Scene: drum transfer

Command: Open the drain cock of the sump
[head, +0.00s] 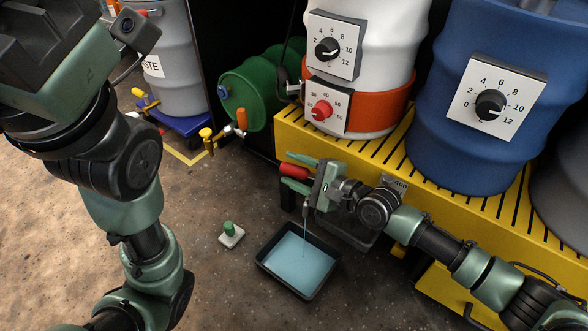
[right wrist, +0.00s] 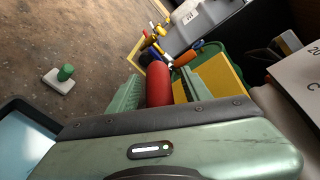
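My right gripper (head: 290,171) reaches in front of the yellow sump (head: 290,130), its two fingers on either side of a red handle (head: 294,170). A thin blue stream (head: 304,228) falls from below the gripper into a black tray (head: 268,275) that holds blue liquid. The cock's body is mostly hidden behind the gripper. My left arm fills the left side of the head view; its fingertips do not show.
A small white block with a green knob (head: 231,234) sits on the floor left of the tray. A white drum (head: 385,60) and a blue drum (head: 450,150) stand on the sump. A green drum (head: 250,90) lies behind.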

